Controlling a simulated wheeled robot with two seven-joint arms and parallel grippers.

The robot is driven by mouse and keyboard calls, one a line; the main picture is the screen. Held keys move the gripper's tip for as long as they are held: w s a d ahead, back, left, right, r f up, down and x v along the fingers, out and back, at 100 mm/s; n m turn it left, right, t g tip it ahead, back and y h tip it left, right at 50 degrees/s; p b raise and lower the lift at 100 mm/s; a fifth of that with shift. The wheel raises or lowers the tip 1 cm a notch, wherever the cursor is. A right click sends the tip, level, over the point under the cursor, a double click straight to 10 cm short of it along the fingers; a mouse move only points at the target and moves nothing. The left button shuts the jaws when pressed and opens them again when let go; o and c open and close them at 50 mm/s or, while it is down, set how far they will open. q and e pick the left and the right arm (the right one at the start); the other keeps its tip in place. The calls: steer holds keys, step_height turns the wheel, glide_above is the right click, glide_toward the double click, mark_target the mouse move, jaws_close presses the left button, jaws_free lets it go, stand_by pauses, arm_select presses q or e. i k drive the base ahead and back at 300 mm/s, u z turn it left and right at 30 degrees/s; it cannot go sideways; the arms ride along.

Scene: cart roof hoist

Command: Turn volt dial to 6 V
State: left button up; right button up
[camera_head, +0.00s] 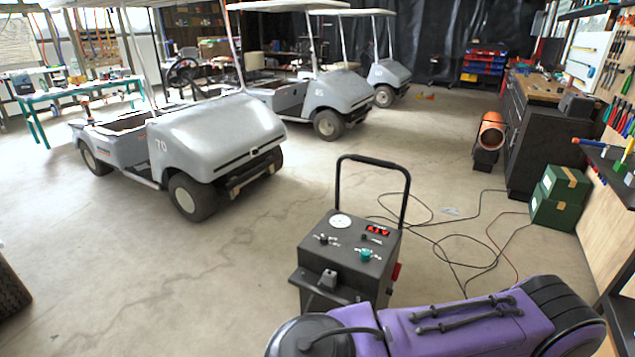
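A black wheeled-charger-like box (345,265) with a tall black handle (372,161) stands on the floor at the lower middle. Its sloping top panel carries a round white gauge (341,221), a small red lit display (378,231), a black knob (325,240) at the left and a teal knob (366,255) at the right. Which knob is the volt dial, and its setting, are too small to read. The display's characters are also not clearly legible. The box's lower part is partly hidden. Neither gripper is in view, and nothing touches the knobs.
Black cables (470,237) lie on the floor right of the box. Green boxes (559,198) and an orange heater (491,132) stand by the right bench (535,135). A grey golf cart (215,135) stands back left, with others behind. Floor left of the box is clear.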

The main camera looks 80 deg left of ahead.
mark_target(324, 238)
steer(key=u, duration=3.7)
steer(key=i, duration=4.15)
steer(key=z, duration=1.65)
steer(key=i, duration=2)
steer(key=z, duration=3.45)
